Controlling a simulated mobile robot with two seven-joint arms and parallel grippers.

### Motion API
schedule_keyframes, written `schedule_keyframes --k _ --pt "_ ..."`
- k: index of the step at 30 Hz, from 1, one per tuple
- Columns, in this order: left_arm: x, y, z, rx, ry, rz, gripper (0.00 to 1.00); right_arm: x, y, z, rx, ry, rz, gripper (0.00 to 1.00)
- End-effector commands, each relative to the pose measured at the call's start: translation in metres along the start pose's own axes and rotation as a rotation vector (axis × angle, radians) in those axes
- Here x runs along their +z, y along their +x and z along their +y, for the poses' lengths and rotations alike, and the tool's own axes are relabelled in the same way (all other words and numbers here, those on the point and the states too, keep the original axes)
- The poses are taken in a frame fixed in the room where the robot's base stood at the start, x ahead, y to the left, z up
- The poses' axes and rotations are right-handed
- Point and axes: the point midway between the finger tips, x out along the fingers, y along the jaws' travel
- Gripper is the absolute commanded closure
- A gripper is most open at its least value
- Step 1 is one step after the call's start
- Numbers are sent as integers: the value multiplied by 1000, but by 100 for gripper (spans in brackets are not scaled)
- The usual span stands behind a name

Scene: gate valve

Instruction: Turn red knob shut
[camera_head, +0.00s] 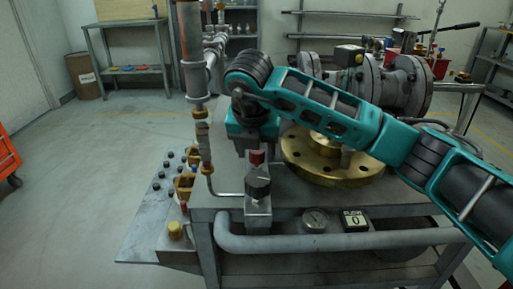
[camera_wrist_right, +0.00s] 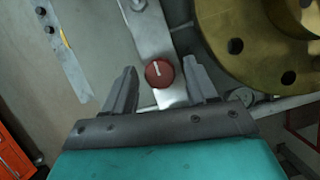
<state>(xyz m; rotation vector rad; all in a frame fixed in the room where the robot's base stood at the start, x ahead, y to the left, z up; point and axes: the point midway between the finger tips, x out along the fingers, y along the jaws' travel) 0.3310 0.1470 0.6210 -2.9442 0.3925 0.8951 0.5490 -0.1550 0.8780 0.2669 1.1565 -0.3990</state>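The red knob (camera_head: 256,157) stands on a dark, short valve body (camera_head: 257,187) at the front of the bench, left of the brass flange. In the right wrist view the round red knob (camera_wrist_right: 159,73) has a pale line on its face and lies between my right gripper's two fingers. My right gripper (camera_wrist_right: 160,70) is open, with visible space on both sides of the knob. In the head view my right gripper (camera_head: 249,143) is just above the knob, pointing down; its fingertips are hard to make out. My left gripper is not in view.
The brass flange (camera_head: 325,157) sits close right of the knob, partly behind my right arm. An upright pipe (camera_head: 203,140) stands close left. A flow display (camera_head: 354,220), a gauge (camera_head: 315,220) and a horizontal pipe (camera_head: 370,240) line the bench front. The floor at left is largely clear.

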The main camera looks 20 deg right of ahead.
Motion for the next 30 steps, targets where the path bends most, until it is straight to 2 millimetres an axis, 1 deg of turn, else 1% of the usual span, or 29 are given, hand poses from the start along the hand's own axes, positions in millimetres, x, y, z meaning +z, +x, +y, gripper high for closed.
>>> schedule_keyframes --k 7,11,14,24,27,30 --pt "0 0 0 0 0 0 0 0 0 0 0 -1 0 39" --pt "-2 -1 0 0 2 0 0 0 -8 0 2 -1 0 39" --pt "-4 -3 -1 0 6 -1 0 1 -23 0 3 -1 -2 39" --pt "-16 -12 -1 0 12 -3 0 2 -98 0 3 -2 -5 39" --pt "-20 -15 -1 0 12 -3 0 2 -114 0 2 -1 -5 39" --pt "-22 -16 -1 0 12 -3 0 1 -124 0 1 -2 -3 39"
